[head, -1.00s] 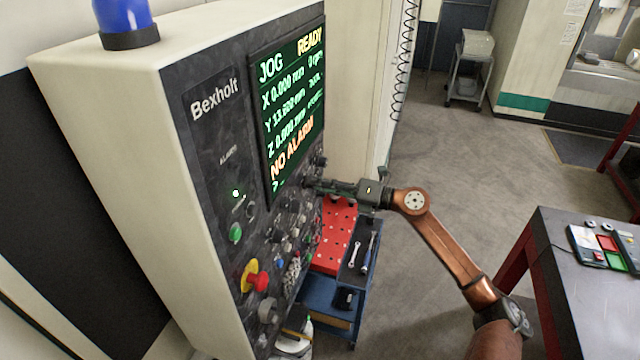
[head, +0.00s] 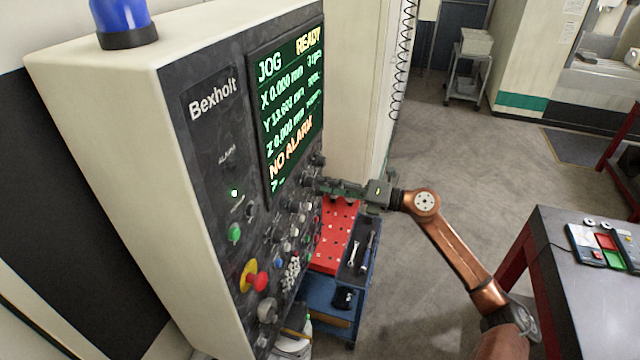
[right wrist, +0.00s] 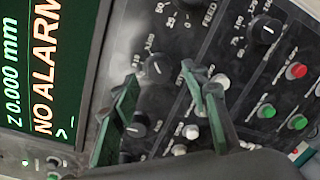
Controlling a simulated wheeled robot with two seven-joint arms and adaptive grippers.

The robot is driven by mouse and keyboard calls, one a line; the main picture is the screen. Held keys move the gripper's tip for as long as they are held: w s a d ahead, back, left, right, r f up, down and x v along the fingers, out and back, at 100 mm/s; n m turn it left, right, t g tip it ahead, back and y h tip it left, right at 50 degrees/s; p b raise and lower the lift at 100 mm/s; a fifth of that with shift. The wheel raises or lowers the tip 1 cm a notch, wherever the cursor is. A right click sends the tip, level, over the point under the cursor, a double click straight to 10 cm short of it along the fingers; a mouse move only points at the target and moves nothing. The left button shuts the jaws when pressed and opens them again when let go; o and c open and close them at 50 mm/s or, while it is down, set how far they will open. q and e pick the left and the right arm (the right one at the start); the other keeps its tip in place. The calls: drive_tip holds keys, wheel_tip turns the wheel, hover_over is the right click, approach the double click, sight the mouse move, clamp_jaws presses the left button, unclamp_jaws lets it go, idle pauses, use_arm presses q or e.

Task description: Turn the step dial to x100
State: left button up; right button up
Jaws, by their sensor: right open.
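The control panel (head: 205,150) has rows of knobs and buttons below its screen. My right gripper (head: 312,183) reaches its face from the right, at the knobs beside the screen's lower corner. In the right wrist view my right gripper (right wrist: 160,76) is open, one green finger on each side of a dark round dial (right wrist: 157,68). Small markings surround this dial; one looks like x100, but the print is too blurred to be sure. Its pointer setting is unclear. I cannot tell whether the fingers touch it. My left gripper is not in view.
A second black knob (right wrist: 137,127) sits close by the left finger. The FEED dial (right wrist: 184,6) and another knob (right wrist: 265,28) lie beyond, with red and green buttons at right. The screen (head: 290,105) is close beside. A red pegboard (head: 338,225) stands below the arm.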

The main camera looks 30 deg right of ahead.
drive_tip(key=v, duration=0.9)
drive_tip(key=shift+s, duration=0.25)
drive_tip(key=shift+d, duration=0.15)
